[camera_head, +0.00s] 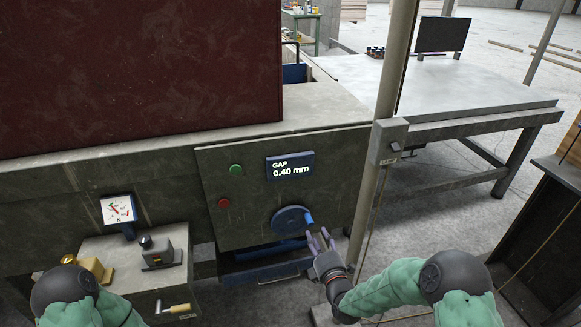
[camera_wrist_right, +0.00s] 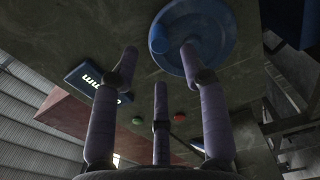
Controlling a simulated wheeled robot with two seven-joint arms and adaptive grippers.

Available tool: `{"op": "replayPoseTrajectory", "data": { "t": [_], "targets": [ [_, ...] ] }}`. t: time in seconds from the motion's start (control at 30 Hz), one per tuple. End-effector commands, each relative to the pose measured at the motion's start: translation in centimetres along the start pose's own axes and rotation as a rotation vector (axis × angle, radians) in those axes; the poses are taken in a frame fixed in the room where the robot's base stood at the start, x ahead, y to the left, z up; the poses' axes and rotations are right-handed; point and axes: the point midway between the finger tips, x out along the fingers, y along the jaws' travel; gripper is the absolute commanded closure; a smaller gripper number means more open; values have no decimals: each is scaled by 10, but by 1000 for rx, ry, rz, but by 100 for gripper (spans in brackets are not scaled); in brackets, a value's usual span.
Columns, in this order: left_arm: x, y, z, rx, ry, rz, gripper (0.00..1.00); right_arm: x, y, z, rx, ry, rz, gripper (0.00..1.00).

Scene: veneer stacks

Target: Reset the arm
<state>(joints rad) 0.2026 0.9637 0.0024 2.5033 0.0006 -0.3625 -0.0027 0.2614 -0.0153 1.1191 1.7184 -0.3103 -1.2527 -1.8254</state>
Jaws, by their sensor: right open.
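My right gripper (camera_head: 319,238) is open, its fingers spread in front of the machine panel, just below and to the right of the blue handwheel (camera_head: 288,221). In the right wrist view its three fingers (camera_wrist_right: 158,62) hold nothing. The handwheel (camera_wrist_right: 208,35) and its knob (camera_wrist_right: 159,39) are beyond the fingertips there. Whether a finger touches the wheel I cannot tell. My right arm (camera_head: 395,288) reaches in from the lower right. My left arm (camera_head: 72,308) shows at the lower left, with its gripper outside the view.
The panel (camera_head: 245,185) has a green button (camera_head: 236,169), a red button (camera_head: 223,203) and a display (camera_head: 290,166) reading GAP 0.40 mm. A post (camera_head: 393,75) with a switch box stands close to the right arm. A steel table (camera_head: 440,85) stands behind it. A dark case (camera_head: 545,215) is at right.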

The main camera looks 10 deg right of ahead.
Motion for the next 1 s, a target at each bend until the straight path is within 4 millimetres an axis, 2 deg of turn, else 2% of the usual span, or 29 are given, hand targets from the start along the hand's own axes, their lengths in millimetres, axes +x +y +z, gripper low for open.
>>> {"op": "replayPoseTrajectory", "data": {
  "t": [0.13, 0.43, 0.57, 0.67, 0.77, 0.87, 1.0],
  "targets": [
    [0, 0, 0, 0, 0, 0, 60, -8, 0, 0, 0, 0, 1, 55],
    [0, 0, 0, 0, 0, 0, 60, -9, 0, 0, 1, 0, 0, 55],
    [-2, 1, 0, 0, 0, 0, 60, -9, -9, -3, 56, 6, -42, 55],
    [-5, 2, 0, 0, 0, 0, 60, -12, -31, -10, 187, 10, -139, 55],
    [-10, 3, 0, 0, 0, 0, 60, -22, -65, -22, 385, -3, -290, 55],
    [-14, 5, 0, 0, 0, 0, 60, -38, -100, -36, 600, -47, -456, 55],
    [-20, 7, 1, 0, 0, 0, 60, -73, -146, -58, 887, -161, -685, 55]
  ]
}}
